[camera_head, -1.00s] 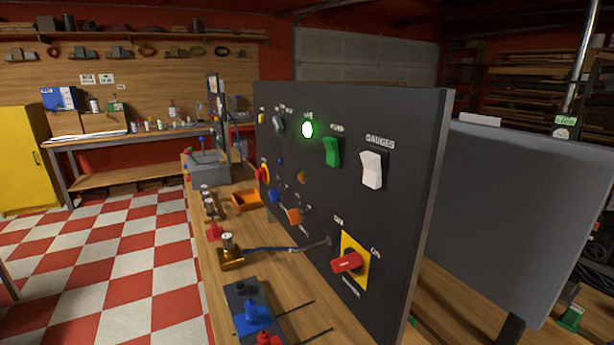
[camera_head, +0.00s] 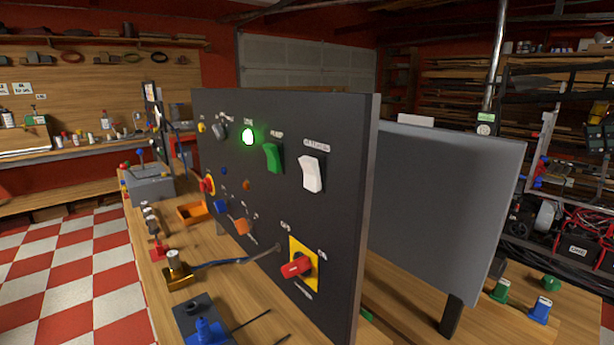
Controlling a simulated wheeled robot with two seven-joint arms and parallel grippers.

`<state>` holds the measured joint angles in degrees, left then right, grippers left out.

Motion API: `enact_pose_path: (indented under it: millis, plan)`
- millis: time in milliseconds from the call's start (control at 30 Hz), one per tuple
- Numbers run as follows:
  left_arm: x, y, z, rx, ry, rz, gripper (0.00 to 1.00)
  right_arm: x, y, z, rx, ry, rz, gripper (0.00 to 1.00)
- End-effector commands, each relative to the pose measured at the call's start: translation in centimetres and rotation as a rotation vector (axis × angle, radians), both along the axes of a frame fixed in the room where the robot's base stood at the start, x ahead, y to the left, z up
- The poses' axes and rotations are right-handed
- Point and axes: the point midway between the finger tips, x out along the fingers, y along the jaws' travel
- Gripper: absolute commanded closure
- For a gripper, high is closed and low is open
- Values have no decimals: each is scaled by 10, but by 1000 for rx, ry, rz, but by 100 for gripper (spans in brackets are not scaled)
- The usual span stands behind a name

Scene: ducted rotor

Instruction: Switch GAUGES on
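The white GAUGES rocker switch (camera_head: 312,174) is at the upper right of the dark upright panel (camera_head: 345,215), under a small label. Its rocker is tilted, but I cannot tell on from off. Left of it are a green rocker switch (camera_head: 273,158) and a lit green lamp (camera_head: 248,137). A red rotary switch (camera_head: 297,267) on a yellow plate sits below it. Neither of my grippers shows in the view.
The panel stands on a wooden bench (camera_head: 160,290). A brass fitting with a cable (camera_head: 178,272), an orange tray (camera_head: 193,214) and a blue-knobbed block (camera_head: 204,325) lie before it. A grey board (camera_head: 440,205) stands behind, right. Checkered floor is clear at left.

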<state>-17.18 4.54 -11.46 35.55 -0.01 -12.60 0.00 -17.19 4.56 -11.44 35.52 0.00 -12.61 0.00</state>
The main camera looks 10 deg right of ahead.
Motion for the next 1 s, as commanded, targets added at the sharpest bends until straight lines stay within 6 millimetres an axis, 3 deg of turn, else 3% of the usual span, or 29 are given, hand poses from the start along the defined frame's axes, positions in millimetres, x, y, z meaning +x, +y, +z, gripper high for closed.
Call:
enact_pose_path:
  millis: [67, 100, 167, 1000]
  plan:
    - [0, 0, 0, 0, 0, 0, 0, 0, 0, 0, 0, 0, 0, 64]
    - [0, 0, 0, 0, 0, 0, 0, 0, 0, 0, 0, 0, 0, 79]
    - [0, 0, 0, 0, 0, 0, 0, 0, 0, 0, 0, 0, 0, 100]
    - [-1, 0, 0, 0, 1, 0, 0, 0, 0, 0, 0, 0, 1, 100]
